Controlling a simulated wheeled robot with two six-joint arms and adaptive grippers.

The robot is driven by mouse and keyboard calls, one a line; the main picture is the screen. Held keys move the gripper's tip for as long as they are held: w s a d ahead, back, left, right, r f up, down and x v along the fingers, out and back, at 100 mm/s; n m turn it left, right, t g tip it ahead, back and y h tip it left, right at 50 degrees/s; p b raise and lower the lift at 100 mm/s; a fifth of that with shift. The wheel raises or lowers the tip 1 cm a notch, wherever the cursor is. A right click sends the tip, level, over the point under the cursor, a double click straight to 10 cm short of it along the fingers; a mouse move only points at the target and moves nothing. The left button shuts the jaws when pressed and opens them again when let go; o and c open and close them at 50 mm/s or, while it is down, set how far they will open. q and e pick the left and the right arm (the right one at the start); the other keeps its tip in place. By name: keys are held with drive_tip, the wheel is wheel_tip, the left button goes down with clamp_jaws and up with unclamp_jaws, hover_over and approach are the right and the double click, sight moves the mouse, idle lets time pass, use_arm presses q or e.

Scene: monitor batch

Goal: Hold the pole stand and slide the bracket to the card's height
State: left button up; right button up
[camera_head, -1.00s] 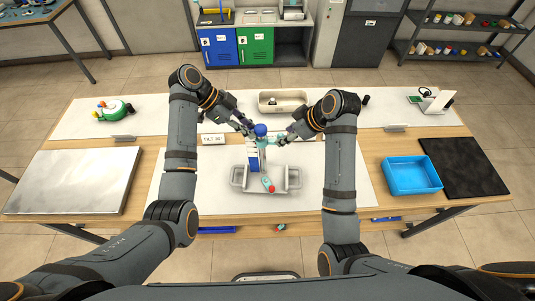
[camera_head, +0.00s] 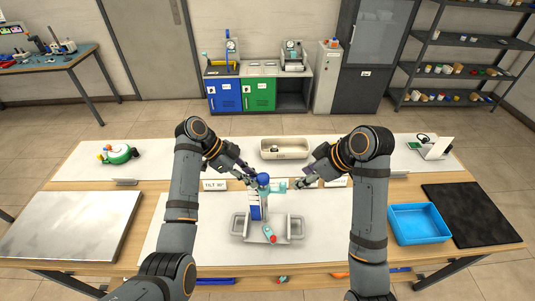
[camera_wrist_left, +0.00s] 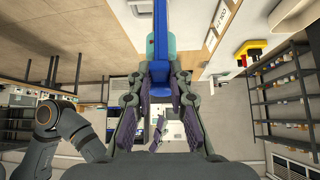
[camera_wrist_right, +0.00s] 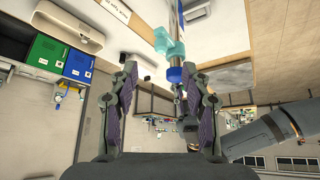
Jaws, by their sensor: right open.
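The pole stand (camera_head: 255,209) has a grey tray-like base with handles, a blue upright and a round blue knob (camera_head: 263,179) on top. A teal bracket (camera_head: 279,186) sticks out to the right near the top. It also shows in the right wrist view (camera_wrist_right: 167,43). My left gripper (camera_head: 250,177) is at the upper pole. In the left wrist view its fingers close around the blue pole (camera_wrist_left: 160,74). My right gripper (camera_head: 300,185) is open and empty, right of the bracket and apart from it.
A teal piece with a red end (camera_head: 269,235) is at the stand's base. A beige bin (camera_head: 284,156) stands behind, a blue tray (camera_head: 417,209) and dark mat (camera_head: 470,213) at right, a metal plate (camera_head: 70,241) at left. The white mat beside the stand is clear.

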use_arm(q)
drive_tip(key=o, duration=0.5)
drive_tip(key=shift+a+r, duration=0.1)
drive_tip(key=w+a+r, duration=0.1)
drive_tip(key=a, duration=0.6)
drive_tip(key=a+r, duration=0.2)
drive_tip(key=a, duration=0.6)
drive_tip(key=shift+w+r, duration=0.3)
drive_tip(key=shift+w, duration=0.05)
